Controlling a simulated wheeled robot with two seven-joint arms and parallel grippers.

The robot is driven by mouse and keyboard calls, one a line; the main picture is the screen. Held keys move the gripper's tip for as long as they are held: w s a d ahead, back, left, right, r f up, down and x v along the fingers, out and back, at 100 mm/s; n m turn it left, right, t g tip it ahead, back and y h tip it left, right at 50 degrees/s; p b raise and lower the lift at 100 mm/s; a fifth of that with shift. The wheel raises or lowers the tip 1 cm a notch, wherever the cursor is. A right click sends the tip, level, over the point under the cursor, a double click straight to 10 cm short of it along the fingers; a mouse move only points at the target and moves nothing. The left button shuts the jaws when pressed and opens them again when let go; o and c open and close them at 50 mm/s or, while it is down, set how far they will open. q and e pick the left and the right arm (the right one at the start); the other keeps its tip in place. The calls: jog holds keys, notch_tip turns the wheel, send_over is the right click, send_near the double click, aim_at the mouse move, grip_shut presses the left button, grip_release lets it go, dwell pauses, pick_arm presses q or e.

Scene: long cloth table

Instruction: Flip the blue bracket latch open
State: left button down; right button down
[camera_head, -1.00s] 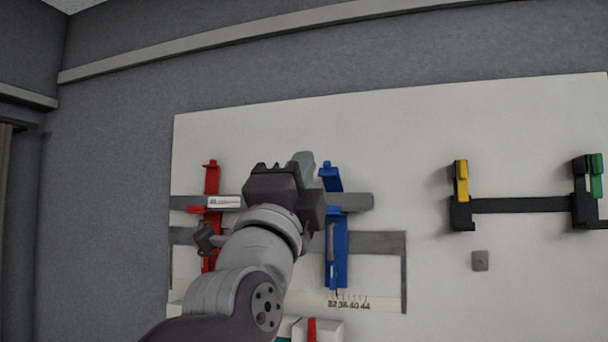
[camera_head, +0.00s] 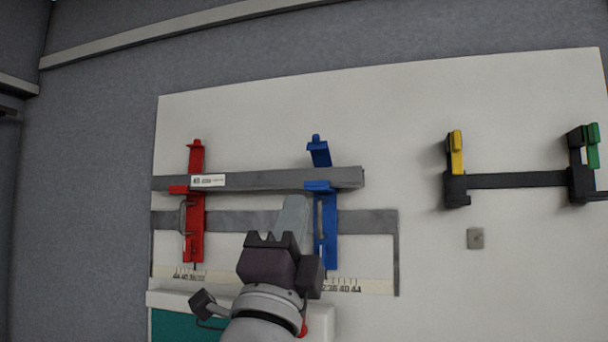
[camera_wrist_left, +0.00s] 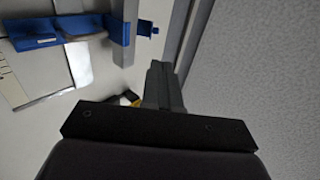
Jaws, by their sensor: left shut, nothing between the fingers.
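The blue bracket (camera_head: 327,238) is on the white wall board, on the right part of the grey rails. Its separate-looking upper blue piece (camera_head: 319,154) tilts above the top rail, and a short blue ledge (camera_head: 320,186) sits at the rail's lower edge. My left gripper (camera_head: 294,208) is shut and empty, its grey fingertips pointing up just left of the bracket's lower body. Whether they touch it I cannot tell. In the left wrist view, the blue bracket (camera_wrist_left: 45,33) lies at upper left, apart from the dark fingers (camera_wrist_left: 160,78). My right gripper is out of view.
A red bracket (camera_head: 195,225) is on the same rails at left. A black rail with yellow (camera_head: 456,152) and green (camera_head: 592,145) latches is at right. A white-edged teal box (camera_head: 180,325) sits below. The board between is clear apart from a small grey square (camera_head: 475,238).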

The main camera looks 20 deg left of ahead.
aim_at(315, 138)
pick_arm(q)
jog(key=p+x, duration=0.9)
jog(key=x, duration=0.3)
jog(key=shift+w+r, duration=0.1)
jog(key=shift+r, duration=0.05)
jog(key=shift+w+a+r+p, duration=0.1)
jog(key=shift+w+r+p, duration=0.1)
jog(key=shift+w+p, duration=0.3)
jog(key=shift+s, duration=0.1)
